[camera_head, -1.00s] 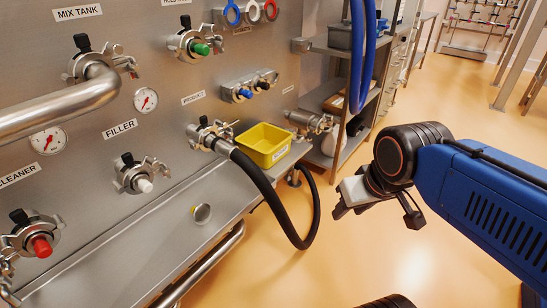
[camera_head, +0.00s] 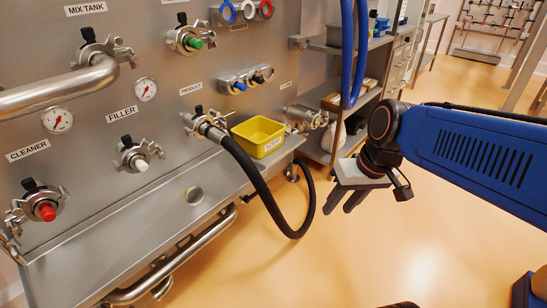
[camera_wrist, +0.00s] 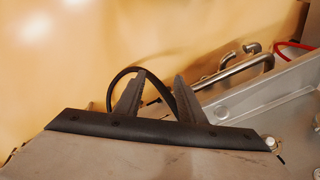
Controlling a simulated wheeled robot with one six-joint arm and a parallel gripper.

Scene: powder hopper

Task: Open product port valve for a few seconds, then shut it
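The product port (camera_head: 207,124) is on the steel panel under the label PRODUCT. It has a small black valve handle (camera_head: 199,110) on top and a clamp around it. A thick black hose (camera_head: 262,187) runs from the port and loops down to the right. My gripper (camera_head: 340,207) is to the right of the hose loop, well apart from the port, with its fingers pointing down. In the wrist view my gripper (camera_wrist: 159,76) shows two spread fingers with nothing held. The hose (camera_wrist: 124,72) curves behind them there. The valve handle is not clear in the wrist view.
A yellow bin (camera_head: 258,137) stands on the ledge right of the port. The filler port (camera_head: 134,155) and cleaner port (camera_head: 43,208) are to the left. A steel shelf (camera_head: 357,85) with blue hoses (camera_head: 347,50) stands behind my arm. The orange floor is clear around my gripper.

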